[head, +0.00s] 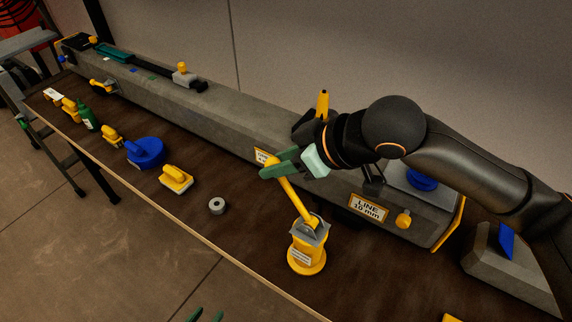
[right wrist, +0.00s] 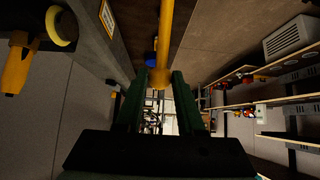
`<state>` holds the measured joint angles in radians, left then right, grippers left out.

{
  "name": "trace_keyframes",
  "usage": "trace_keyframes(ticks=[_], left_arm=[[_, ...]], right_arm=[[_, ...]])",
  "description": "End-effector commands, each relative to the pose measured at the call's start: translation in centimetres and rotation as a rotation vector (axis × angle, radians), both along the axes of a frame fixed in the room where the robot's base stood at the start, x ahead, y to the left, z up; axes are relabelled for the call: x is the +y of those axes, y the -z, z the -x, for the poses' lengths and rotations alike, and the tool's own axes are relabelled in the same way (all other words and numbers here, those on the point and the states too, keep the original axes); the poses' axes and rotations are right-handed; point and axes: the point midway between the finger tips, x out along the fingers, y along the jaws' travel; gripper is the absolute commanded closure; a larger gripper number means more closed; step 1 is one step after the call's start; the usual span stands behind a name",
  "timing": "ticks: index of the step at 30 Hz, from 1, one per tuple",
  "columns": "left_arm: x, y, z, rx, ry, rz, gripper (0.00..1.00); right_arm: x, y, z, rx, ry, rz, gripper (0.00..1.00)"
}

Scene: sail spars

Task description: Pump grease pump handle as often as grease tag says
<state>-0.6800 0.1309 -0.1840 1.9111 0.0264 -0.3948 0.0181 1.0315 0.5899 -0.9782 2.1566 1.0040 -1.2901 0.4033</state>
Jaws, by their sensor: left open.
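The yellow grease pump (head: 306,258) stands upright on the bench, with a grey top and a small white label whose print is too small to read. Its yellow handle (head: 292,198) leans up and to the left. My right gripper (head: 280,165) has its green fingers on either side of the handle's upper end. My left gripper (head: 205,315) shows only green fingertips at the bottom edge, apart from everything.
The long grey spar (head: 225,112) lies along the back of the brown bench (head: 240,238). A sign (head: 369,207) on it reads "LINE 10 mm".

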Motion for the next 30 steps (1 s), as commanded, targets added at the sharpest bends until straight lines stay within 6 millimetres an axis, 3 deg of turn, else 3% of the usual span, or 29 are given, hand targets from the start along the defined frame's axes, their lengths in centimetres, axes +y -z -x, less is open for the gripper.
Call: trace_keyframes(ticks=[1, 7, 18, 30], left_arm=[[0.0, -0.1, 0.0, -0.002, 0.0, 0.0, 0.5], [0.0, -0.2, -0.1, -0.004, 0.0, 0.001, 0.5], [0.0, -3.3, -0.1, -0.005, 0.0, 0.001, 0.5], [0.0, -3.4, -0.1, -0.006, 0.0, 0.001, 0.5]], right_arm=[[0.0, -0.1, 0.0, -0.001, 0.0, -0.001, 0.76], [0.0, -0.1, 0.0, -0.001, 0.0, -0.002, 0.98], [-2.1, -1.8, 1.4, 0.001, 0.001, 0.001, 0.98], [-2.3, -1.7, 1.7, -0.002, 0.0, -0.001, 0.99]])
